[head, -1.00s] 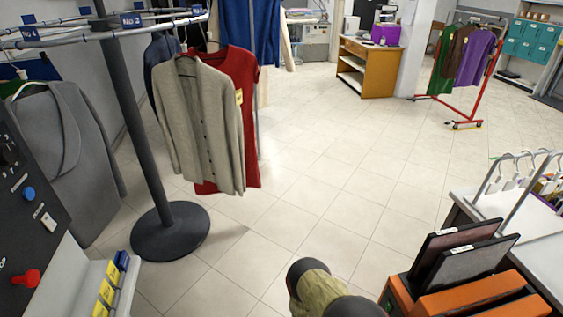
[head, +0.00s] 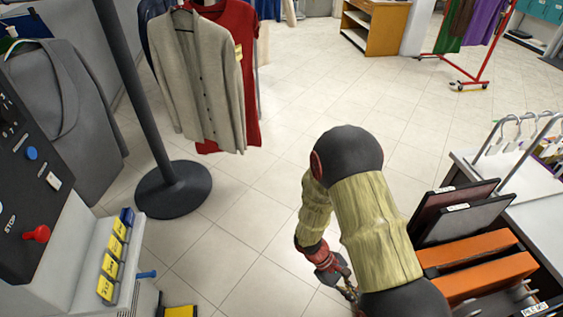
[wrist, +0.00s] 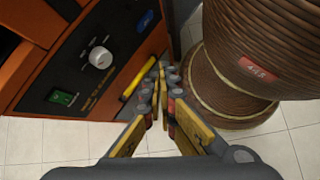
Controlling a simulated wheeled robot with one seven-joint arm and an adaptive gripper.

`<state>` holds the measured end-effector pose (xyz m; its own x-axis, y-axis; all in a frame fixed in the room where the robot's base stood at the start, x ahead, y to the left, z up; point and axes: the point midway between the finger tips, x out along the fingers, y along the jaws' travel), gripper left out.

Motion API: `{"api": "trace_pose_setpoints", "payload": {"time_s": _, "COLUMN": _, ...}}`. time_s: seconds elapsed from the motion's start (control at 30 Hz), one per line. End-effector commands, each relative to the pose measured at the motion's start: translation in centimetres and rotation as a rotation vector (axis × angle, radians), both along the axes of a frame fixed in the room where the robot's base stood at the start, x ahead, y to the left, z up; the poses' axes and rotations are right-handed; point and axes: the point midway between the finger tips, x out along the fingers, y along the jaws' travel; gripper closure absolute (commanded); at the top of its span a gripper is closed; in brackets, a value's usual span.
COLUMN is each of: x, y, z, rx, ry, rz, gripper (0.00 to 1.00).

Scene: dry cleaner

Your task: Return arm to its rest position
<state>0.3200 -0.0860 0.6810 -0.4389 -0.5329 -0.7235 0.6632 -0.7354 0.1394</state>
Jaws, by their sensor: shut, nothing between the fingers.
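My arm reaches up from the bottom right in the head view and bends down to my gripper (head: 348,290), which hangs low over the tiled floor. The fingertips are partly hidden behind my arm. In the wrist view my gripper (wrist: 162,80) points away with its two yellow-sided fingers together and nothing between them. Just left of the fingertips there is a yellow bar (wrist: 138,77) on or before an orange and black panel (wrist: 85,60). I cannot tell whether the fingers touch it.
A brown ribbed round body (wrist: 245,55) with a red label stands close right of the fingers. A control panel (head: 30,180) is at left. A rack stand (head: 172,188) and a grey cardigan (head: 205,85) are beyond. Orange boxes (head: 480,270) sit at right. Middle floor is clear.

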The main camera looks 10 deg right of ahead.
Motion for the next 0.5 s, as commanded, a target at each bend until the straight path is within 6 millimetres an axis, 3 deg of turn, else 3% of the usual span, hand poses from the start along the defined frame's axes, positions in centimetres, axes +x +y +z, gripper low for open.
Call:
{"api": "trace_pose_setpoints", "payload": {"time_s": 0.03, "x": 0.5, "y": 0.7, "z": 2.3, "rx": 0.017, "ry": -0.047, "rz": -0.045, "gripper": 1.0}}
{"api": "trace_pose_setpoints", "payload": {"time_s": 0.1, "x": 0.8, "y": 1.6, "z": 5.0, "rx": 0.042, "ry": -0.1, "rz": -0.107, "gripper": 1.0}}
{"api": "trace_pose_setpoints", "payload": {"time_s": 0.5, "x": 0.7, "y": 6.5, "z": 18.9, "rx": 0.235, "ry": -0.426, "rz": -0.398, "gripper": 1.0}}
